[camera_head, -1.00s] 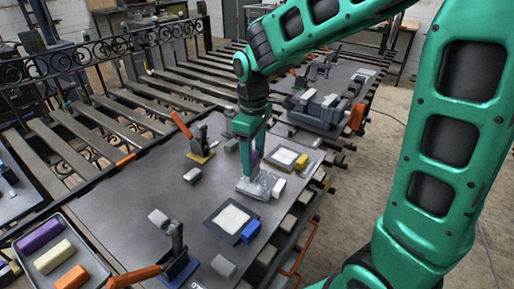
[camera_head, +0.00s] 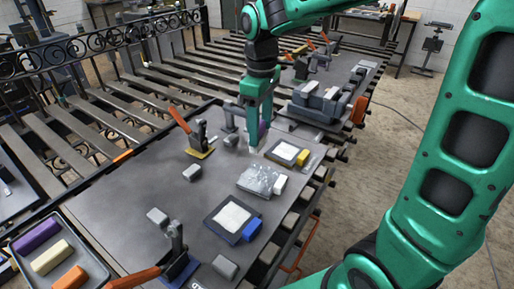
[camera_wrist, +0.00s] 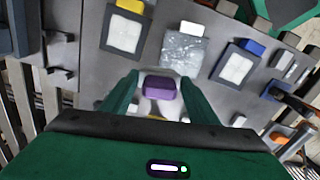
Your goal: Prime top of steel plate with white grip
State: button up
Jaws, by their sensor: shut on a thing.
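The steel plate (camera_head: 258,179) with a white grip (camera_head: 280,185) lies flat on the grey table, its top shiny and mottled. In the wrist view the plate (camera_wrist: 182,54) and its white grip (camera_wrist: 191,28) lie beyond my fingertips. My gripper (camera_head: 253,143) is shut on a purple block (camera_wrist: 160,88), with a pale part showing around it. The purple block also shows as a sliver in the head view (camera_head: 262,129). My gripper is behind the plate in the head view, apart from it; its height over the table is hard to tell.
Dark-framed white panels with a yellow grip (camera_head: 303,157) and a blue grip (camera_head: 252,230) flank the plate. Orange-handled clamps (camera_head: 197,140) (camera_head: 176,255) and grey blocks stand on the table. A tray (camera_head: 92,262) holds purple, cream and orange blocks. The table's left middle is clear.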

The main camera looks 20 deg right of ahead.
jog(key=shift+r, duration=1)
